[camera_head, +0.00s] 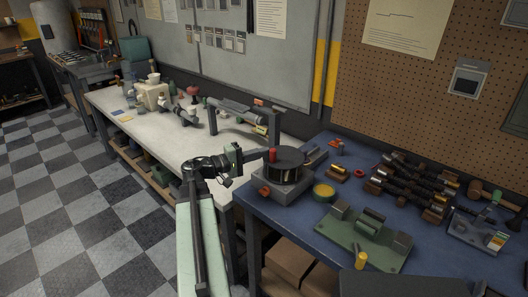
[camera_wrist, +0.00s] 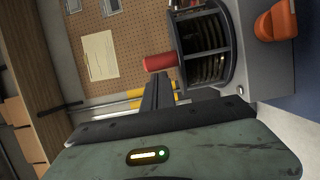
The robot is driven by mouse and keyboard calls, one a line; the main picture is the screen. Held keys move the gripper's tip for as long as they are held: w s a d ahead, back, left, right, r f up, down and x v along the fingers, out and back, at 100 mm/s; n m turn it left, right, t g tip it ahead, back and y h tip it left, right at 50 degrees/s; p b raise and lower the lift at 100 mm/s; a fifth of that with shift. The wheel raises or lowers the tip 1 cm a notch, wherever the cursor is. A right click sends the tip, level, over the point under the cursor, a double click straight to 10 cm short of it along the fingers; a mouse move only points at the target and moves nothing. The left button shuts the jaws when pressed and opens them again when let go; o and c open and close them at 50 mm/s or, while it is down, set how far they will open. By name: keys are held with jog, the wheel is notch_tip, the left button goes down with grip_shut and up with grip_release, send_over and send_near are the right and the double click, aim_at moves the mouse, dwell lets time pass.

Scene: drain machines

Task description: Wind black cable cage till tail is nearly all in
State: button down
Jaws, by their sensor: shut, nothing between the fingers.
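The black cable cage (camera_head: 287,159) is a dark drum on a grey base (camera_head: 285,187) at the blue table's left corner. In the wrist view the cage (camera_wrist: 205,38) shows dark bars with coiled cable behind them. A red crank knob (camera_head: 272,155) stands at the cage's left side; it also shows in the wrist view (camera_wrist: 160,62). My gripper (camera_head: 264,156) comes from the left, shut and empty. Its fingertips (camera_wrist: 158,76) appear close to the red knob; I cannot tell whether they touch. I cannot make out the cable tail.
An orange-red knob (camera_head: 265,191) sits on the base's front; it also shows in the wrist view (camera_wrist: 277,20). A grey bench (camera_head: 165,131) holds tools at the left.

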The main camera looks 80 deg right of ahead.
jog(key=shift+s+a, duration=0.2)
jog(key=shift+s, duration=0.25)
dwell(0.3)
